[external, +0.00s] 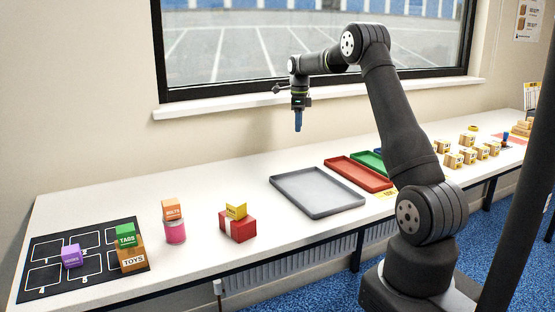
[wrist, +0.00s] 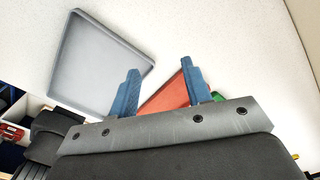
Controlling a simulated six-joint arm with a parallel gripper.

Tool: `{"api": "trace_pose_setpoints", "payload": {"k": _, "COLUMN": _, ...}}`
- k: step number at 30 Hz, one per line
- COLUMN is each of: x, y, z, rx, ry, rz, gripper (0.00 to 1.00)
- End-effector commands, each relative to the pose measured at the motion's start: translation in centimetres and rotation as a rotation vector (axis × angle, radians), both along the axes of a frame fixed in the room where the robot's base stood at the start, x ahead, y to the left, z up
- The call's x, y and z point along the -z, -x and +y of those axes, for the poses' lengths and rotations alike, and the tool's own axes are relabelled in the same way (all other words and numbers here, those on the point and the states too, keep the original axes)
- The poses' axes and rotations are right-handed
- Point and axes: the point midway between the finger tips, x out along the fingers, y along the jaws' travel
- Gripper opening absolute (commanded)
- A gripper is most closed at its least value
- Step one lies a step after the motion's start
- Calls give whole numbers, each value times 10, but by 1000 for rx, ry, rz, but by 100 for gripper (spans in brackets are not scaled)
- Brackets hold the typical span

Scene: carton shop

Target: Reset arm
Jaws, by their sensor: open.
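My gripper (external: 298,122) hangs above the back part of the white table (external: 235,172), pointing down, with nothing held. In the wrist view its two blue fingers (wrist: 164,88) stand apart with an empty gap between them. The grey tray (external: 318,193) lies on the table below and to the right of my gripper in the external view, and it is empty. It also shows at the upper left of the wrist view (wrist: 98,62). My gripper is well clear of the table and of every object.
A red tray (external: 358,174) and a green tray (external: 371,161) lie beyond the grey one. On the left are a black mat (external: 45,277) with labelled blocks, a pink can (external: 175,232) under an orange block, and a red box (external: 238,229) under a yellow block. Several small cartons (external: 468,156) stand at right.

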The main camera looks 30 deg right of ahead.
Motion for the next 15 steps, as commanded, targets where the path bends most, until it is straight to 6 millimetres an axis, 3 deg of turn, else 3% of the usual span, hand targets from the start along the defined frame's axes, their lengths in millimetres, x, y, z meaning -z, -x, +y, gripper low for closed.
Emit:
{"api": "trace_pose_setpoints", "payload": {"k": 9, "x": 5, "y": -5, "z": 65, "rx": -116, "ry": 0, "rz": 0, "gripper": 45}}
{"api": "trace_pose_setpoints", "payload": {"k": 15, "x": 8, "y": -5, "z": 98, "rx": -176, "ry": 0, "rz": 0, "gripper": 45}}
